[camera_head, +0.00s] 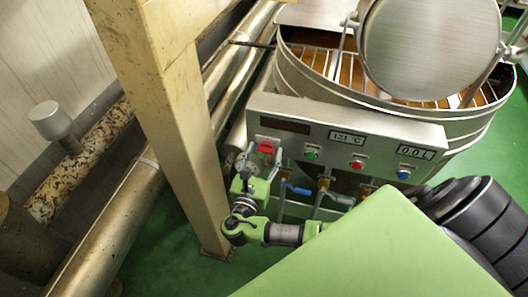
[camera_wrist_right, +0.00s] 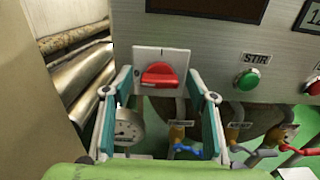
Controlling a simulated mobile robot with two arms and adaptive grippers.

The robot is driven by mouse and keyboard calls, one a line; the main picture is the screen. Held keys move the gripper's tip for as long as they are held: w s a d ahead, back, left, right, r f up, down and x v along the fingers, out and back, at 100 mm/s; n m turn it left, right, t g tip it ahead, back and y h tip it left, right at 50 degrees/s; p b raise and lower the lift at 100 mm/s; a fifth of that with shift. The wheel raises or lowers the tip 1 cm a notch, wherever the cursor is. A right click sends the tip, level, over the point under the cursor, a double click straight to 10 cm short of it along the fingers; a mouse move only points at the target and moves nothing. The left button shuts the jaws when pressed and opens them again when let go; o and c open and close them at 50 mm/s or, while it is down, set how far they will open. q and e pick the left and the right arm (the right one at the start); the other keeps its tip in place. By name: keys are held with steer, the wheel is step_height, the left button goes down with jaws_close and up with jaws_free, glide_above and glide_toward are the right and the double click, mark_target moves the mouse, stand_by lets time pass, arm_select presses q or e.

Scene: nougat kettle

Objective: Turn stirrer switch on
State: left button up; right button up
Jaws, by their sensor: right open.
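A red rotary switch (camera_head: 266,148) sits on a white plate at the left end of the kettle's control panel (camera_head: 285,107). In the right wrist view the red switch (camera_wrist_right: 158,76) has its handle lying about level. My right gripper (camera_head: 262,160) is open and empty in front of the panel. In the wrist view its fingers (camera_wrist_right: 162,95) stand on either side of the switch, with gaps to it; whether the tips touch the panel I cannot tell. A green button (camera_wrist_right: 248,79) under the label "STIR" is to the right, also in the head view (camera_head: 312,155). My left gripper is not in view.
Further right are a red button (camera_head: 357,165) and a blue button (camera_head: 404,174). A beige post (camera_head: 170,110) stands close on the left. The kettle (camera_head: 330,88) is behind the panel.

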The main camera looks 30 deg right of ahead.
steer(key=c, duration=1.1)
